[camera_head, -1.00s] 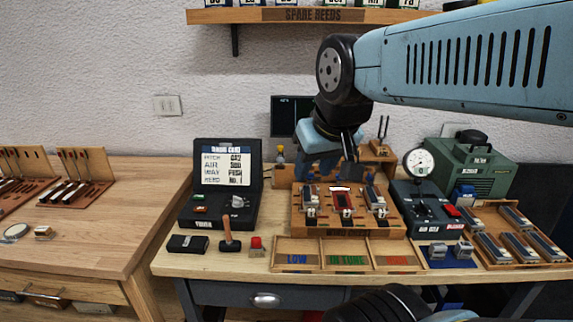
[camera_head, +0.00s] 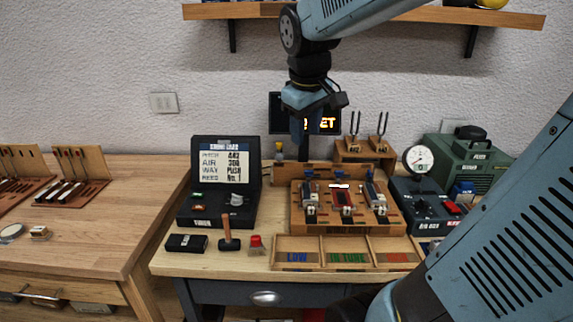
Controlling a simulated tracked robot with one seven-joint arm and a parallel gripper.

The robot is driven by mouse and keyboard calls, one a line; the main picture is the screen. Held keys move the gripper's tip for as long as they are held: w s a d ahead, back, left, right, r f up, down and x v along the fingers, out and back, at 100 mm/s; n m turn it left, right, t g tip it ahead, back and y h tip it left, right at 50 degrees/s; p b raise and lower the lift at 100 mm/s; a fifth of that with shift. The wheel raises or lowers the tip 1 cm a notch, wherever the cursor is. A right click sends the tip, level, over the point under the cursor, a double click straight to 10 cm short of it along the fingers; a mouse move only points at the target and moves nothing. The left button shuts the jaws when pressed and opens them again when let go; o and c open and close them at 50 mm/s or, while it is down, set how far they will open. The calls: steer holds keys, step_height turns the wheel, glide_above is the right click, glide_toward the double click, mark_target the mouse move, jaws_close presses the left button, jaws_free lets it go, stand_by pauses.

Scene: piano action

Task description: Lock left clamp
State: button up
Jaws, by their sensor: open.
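A wooden fixture board (camera_head: 348,222) stands on the workbench and carries the left clamp (camera_head: 310,197), a small metal and blue piece. I cannot tell from this distance whether the left clamp's lever is locked. My gripper (camera_head: 303,138) hangs pointing down, above and behind the left clamp and apart from it. Its jaws are open, with nothing seen between them; the fingertips are small and dark.
A lit screen (camera_head: 325,121) is partly hidden behind my gripper. Tuning forks (camera_head: 380,132) stand on a block behind the board. A black case (camera_head: 215,215) is left, a gauge (camera_head: 419,159) and green machine (camera_head: 466,160) right. A three-part tray (camera_head: 347,259) lies in front.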

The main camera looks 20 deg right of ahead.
steer(key=w+d+f+n+g+h, duration=0.1)
steer(key=w+d+f+n+g, duration=0.2)
steer(key=w, duration=0.5)
steer(key=w+d+f+n+h, duration=0.1)
steer(key=w+d+f+n, duration=0.15)
steer(key=w+f, duration=0.45)
steer(key=w+d+f+n+g+h, duration=0.15)
steer(key=w+n, duration=0.25)
steer(key=w, duration=0.6)
steer(key=shift+m+g+y, duration=0.25)
steer(key=shift+y, duration=0.2)
steer(key=x, duration=1.3)
steer(key=shift+d+f, duration=0.1)
steer(key=shift+f, duration=0.05)
jaws_close()
